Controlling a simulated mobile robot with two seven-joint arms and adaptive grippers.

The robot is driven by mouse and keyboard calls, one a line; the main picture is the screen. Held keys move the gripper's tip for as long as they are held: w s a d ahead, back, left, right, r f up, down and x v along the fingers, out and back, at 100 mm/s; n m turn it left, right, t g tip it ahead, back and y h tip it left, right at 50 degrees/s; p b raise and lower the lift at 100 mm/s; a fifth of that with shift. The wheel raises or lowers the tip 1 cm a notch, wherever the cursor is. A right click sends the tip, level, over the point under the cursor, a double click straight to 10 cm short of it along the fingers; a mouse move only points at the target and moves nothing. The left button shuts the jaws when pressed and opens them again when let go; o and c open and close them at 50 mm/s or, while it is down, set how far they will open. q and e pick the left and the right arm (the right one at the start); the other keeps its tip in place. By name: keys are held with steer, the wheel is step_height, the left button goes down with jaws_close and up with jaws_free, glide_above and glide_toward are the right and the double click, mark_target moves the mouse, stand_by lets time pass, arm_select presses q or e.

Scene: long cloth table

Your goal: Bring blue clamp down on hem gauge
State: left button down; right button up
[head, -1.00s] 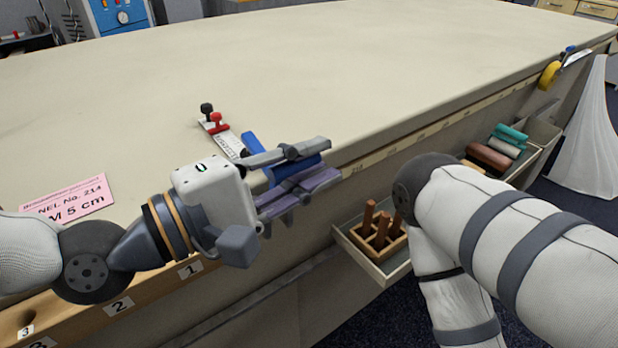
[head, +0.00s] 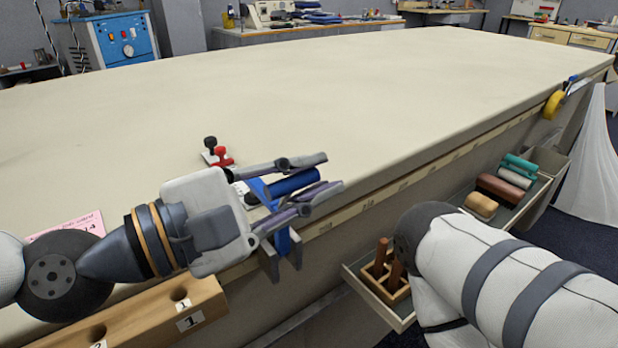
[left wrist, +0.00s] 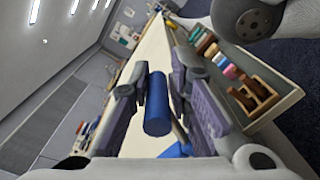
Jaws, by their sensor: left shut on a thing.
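My left gripper (head: 312,173) reaches in from the left, over the table's front edge. Its fingers are shut on the blue cylindrical handle of the blue clamp (head: 294,182). The handle also shows between the fingers in the left wrist view (left wrist: 157,108). More blue clamp parts show beneath the fingers at the table edge; whether they touch the table is unclear. The hem gauge (head: 210,155) lies on the table just behind my gripper, with a red and a black knob at its far end. Its near part is mostly hidden by my gripper. My right gripper is out of view.
A wooden rack (head: 150,318) with numbered holes runs along the front at lower left. A pink card (head: 85,223) lies behind my left arm. A tray (head: 398,308) with wooden pegs and a tray of rolls (head: 520,200) hang off the front. The tabletop (head: 330,95) beyond is clear.

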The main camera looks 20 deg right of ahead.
arm_select(q)
steer(key=shift+w+a+r+t, duration=0.2)
steer(key=shift+w+a+t, duration=0.1)
steer(key=shift+w, duration=0.3)
steer(key=c, duration=1.6)
jaws_free()
steer(key=shift+o, duration=0.2)
steer(key=shift+w+f, duration=0.1)
steer(key=shift+w, duration=0.1)
steer(key=shift+s, duration=0.1)
steer(key=v, duration=1.2)
steer(key=shift+s, duration=0.1)
